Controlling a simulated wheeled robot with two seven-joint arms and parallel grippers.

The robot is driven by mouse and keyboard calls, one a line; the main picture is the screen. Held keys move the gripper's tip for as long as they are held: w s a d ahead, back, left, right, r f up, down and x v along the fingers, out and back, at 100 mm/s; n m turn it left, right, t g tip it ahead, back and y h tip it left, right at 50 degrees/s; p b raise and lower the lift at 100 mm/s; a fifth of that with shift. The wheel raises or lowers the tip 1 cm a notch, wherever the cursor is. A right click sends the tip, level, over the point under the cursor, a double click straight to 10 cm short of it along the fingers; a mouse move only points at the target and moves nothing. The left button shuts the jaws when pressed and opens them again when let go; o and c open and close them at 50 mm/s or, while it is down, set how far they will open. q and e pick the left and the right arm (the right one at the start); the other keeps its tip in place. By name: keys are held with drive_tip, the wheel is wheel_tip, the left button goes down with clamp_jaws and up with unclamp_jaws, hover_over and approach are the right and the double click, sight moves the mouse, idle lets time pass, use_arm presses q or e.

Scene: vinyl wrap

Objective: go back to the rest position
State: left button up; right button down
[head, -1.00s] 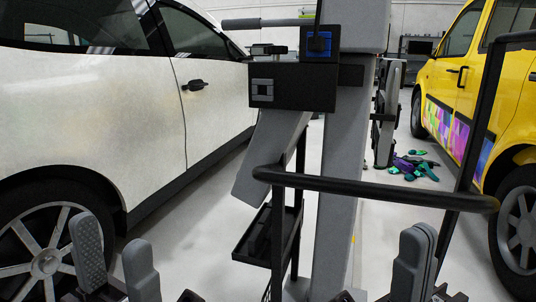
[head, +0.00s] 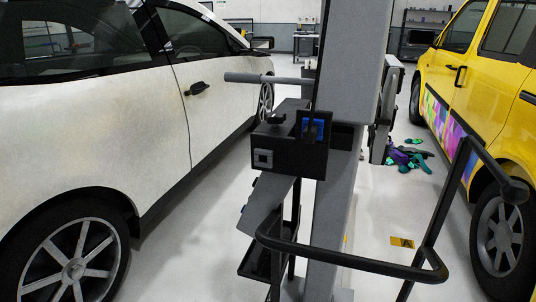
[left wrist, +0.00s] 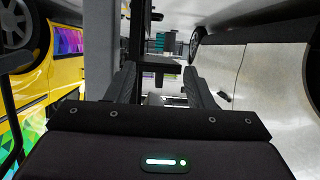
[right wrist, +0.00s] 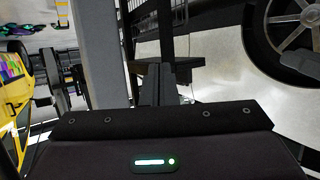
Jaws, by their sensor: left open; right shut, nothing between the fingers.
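My left gripper (left wrist: 159,72) shows in the left wrist view with its two grey fingers spread apart and nothing between them. My right gripper (right wrist: 154,68) shows in the right wrist view with its fingers together and nothing held. Neither gripper is in the head view now. A grey lift column (head: 347,110) with a black control box (head: 290,150) stands in the middle of the head view.
A white car (head: 90,120) fills the left. A yellow vehicle (head: 477,90) with a colourful side patch stands at the right. A black bar frame (head: 345,260) crosses the lower foreground. Purple and green items (head: 407,158) lie on the floor, with bare floor (head: 385,210) in front.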

use_arm(q)
drive_tip(key=s+a+f+g+y+p, duration=0.1)
drive_tip(key=s+a+f+g+p, duration=0.2)
drive_tip(key=s, duration=0.9)
drive_tip(key=s+a+f+g+y+p, duration=0.1)
drive_tip(key=s+a+f+g+p, duration=0.3)
drive_tip(key=s, duration=0.8)
drive_tip(key=s+a+f+g+y+p, duration=0.2)
drive_tip(key=s+a+f+g+p, duration=0.2)
drive_tip(key=s, duration=0.8)
wheel_tip(320, 180, down, 2)
drive_tip(key=shift+a+f+n+g+p, duration=0.1)
drive_tip(key=shift+a+n+g+p, duration=0.15)
drive_tip(key=shift+n+g+p, duration=0.35)
use_arm(e)
drive_tip(key=s+d+f+g+h, duration=0.1)
drive_tip(key=s+d+f+g, duration=0.2)
drive_tip(key=s, duration=0.9)
drive_tip(key=s+d+f+g+h, duration=0.1)
drive_tip(key=s+d+f+g, duration=0.3)
drive_tip(key=s, duration=0.8)
drive_tip(key=s+d+f+g+h, duration=0.2)
drive_tip(key=s+d+f+g, duration=0.2)
drive_tip(key=s, duration=0.8)
wheel_tip(320, 180, down, 2)
drive_tip(key=shift+d+f+m+g, duration=0.1)
drive_tip(key=shift+d+m+g, duration=0.25)
drive_tip(key=shift+g, duration=0.35)
drive_tip(key=shift+a, duration=0.1)
